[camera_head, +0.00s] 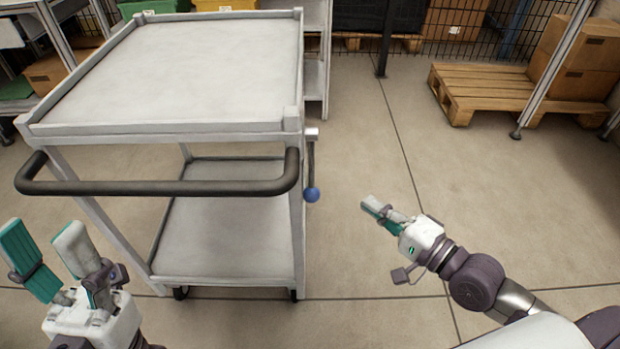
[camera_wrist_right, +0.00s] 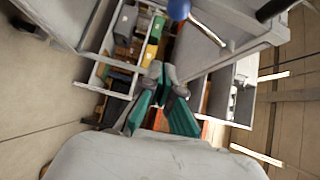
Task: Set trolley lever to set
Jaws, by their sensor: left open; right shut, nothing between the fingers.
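The grey two-deck trolley (camera_head: 180,128) stands in the left half of the head view, with a black push handle (camera_head: 150,187) towards me. Its lever (camera_head: 311,165) hangs down from the right side of the top deck and ends in a blue knob (camera_head: 311,194). The blue knob also shows at the top of the right wrist view (camera_wrist_right: 179,9). My right gripper (camera_head: 372,206) is shut and empty, to the right of the knob and apart from it. My left gripper (camera_head: 45,245) is open and empty, left of the trolley near the handle.
A wooden pallet (camera_head: 490,88) with cardboard boxes (camera_head: 583,50) stands at the back right. A rack with green and yellow bins (camera_head: 225,5) is behind the trolley. The floor right of the trolley is clear around my right arm.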

